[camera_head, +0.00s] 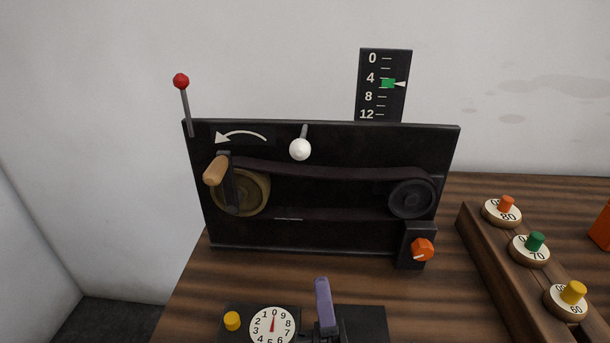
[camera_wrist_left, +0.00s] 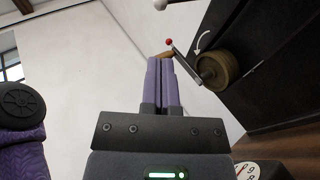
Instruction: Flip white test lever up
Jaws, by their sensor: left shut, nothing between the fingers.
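The white test lever (camera_head: 300,149) is on the upper middle of the black panel (camera_head: 330,225). Its short grey stem shows above the white ball, so the ball is at the lower end. In the left wrist view a white ball (camera_wrist_left: 160,4) shows at the top edge, partly cut off. My left gripper (camera_head: 322,284) has purple fingers and is below and in front of the panel, well apart from the lever. In the left wrist view its fingers (camera_wrist_left: 160,62) are together and empty. My right gripper is in neither view.
The panel carries a red-knobbed rod (camera_head: 181,82), a wooden crank handle (camera_head: 216,170), a belt on two pulleys and an orange knob (camera_head: 423,250). A dial (camera_head: 272,325) and yellow button (camera_head: 232,321) are at the front. Several coloured pegs stand on a wooden rack at right.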

